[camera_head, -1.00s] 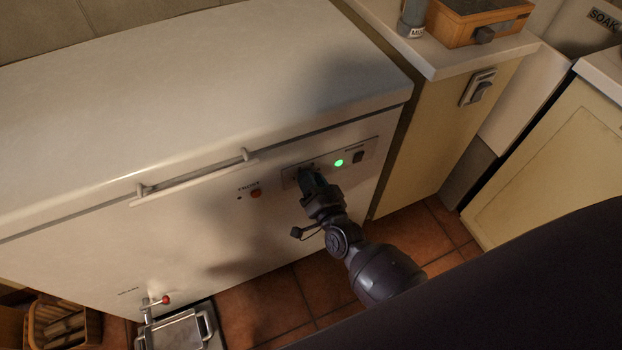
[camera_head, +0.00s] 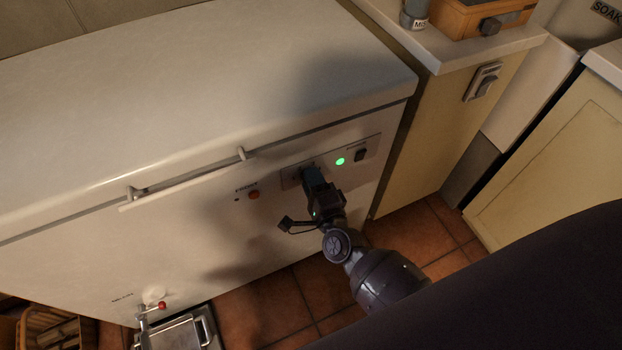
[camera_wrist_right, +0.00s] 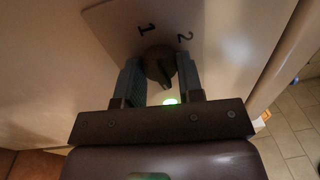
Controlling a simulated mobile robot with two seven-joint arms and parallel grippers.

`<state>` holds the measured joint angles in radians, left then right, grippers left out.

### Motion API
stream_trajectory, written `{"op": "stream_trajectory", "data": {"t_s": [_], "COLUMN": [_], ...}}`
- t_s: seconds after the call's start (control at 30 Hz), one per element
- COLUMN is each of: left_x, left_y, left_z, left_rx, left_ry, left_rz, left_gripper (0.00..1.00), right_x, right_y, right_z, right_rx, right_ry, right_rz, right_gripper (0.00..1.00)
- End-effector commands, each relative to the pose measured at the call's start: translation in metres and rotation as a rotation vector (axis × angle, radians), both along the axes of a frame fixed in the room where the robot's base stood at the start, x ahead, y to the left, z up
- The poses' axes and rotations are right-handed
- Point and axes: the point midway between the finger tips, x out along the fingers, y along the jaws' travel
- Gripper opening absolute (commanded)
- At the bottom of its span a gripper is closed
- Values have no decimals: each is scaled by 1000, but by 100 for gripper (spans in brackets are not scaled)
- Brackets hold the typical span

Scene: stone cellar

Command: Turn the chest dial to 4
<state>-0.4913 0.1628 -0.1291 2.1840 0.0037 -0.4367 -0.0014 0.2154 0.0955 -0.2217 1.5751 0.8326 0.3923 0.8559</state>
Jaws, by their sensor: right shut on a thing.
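The white chest (camera_head: 90,245) fills the left and middle of the head view, with its lid closed. A control plate on its front carries the dial, which my right gripper (camera_head: 311,174) mostly hides there. In the right wrist view the dark dial (camera_wrist_right: 158,64) sits between the two fingers of my right gripper (camera_wrist_right: 160,82), which is shut on it. The numbers 1 and 2 show on the plate (camera_wrist_right: 205,28) beside the dial. The other numbers are hidden or out of view, and I cannot tell the dial's setting. My left gripper is not in view.
A green light (camera_head: 340,161) and a dark switch (camera_head: 360,155) are right of the dial. A red button (camera_head: 253,194) is to its left, below the handle bar (camera_head: 185,182). A counter (camera_head: 440,45) stands right of the chest. A metal tray (camera_head: 178,332) is on the tiled floor.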

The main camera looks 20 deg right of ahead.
Motion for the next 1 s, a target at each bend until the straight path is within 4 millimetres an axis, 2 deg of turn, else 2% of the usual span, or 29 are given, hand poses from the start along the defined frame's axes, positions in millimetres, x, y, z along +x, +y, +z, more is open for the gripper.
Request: {"op": "stream_trajectory", "data": {"t_s": [0.4, 0.97, 1.0], "left_x": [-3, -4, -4], "left_y": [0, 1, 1], "left_z": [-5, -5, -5], "left_rx": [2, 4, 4], "left_ry": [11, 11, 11], "left_rz": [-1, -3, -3], "left_gripper": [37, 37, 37], "right_x": [0, 0, 0], "right_y": [0, 0, 0], "right_z": [-1, 0, 0], "right_rx": [186, 212, 212], "right_ry": [7, 6, 6], "right_rz": [-1, -1, -1], "right_gripper": [11, 11, 41]}}
